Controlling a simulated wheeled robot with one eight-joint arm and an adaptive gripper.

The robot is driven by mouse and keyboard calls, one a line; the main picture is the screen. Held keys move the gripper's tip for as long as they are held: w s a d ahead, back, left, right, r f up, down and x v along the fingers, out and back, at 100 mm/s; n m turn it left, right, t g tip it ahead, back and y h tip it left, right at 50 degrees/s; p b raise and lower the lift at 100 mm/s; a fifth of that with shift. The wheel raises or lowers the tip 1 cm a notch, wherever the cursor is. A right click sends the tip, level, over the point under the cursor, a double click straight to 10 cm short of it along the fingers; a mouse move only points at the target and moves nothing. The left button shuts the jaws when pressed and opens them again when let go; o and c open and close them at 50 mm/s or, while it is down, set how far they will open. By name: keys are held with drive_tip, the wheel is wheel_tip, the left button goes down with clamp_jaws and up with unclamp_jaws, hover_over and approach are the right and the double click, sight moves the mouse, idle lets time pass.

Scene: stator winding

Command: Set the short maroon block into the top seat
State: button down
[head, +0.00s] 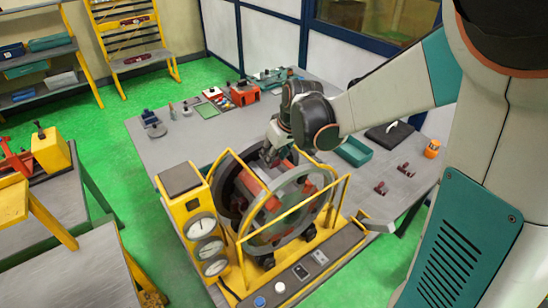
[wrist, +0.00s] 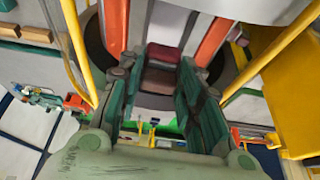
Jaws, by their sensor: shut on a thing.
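My gripper (head: 268,153) reaches down from above into the upper part of the stator ring (head: 224,196). In the wrist view its two teal fingers (wrist: 158,76) are shut on a maroon block (wrist: 163,54), which sits between the fingertips. The ring's grey inner wall (wrist: 160,101) shows close behind the block, and an orange-red bar flanks it on each side, left (wrist: 116,24) and right (wrist: 213,40). Whether the block touches the ring's seat cannot be told. In the head view the gripper hides the block.
The ring stands in a yellow frame (head: 336,205) with gauges (head: 205,238) at its left. Several small maroon pieces (head: 380,187) lie on the table at right. Yellow rails (wrist: 75,50) pass close to the gripper.

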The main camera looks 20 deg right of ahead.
sight(275, 161)
drive_tip(key=shift+f, duration=0.15)
drive_tip(key=shift+f+b, duration=1.15)
drive_tip(key=shift+f, duration=0.05)
drive_tip(key=shift+f, duration=0.2)
drive_tip(key=c, duration=1.1)
unclamp_jaws()
drive_tip(key=shift+o, duration=0.2)
drive_tip(key=v, duration=1.2)
drive_tip(key=shift+s, duration=0.15)
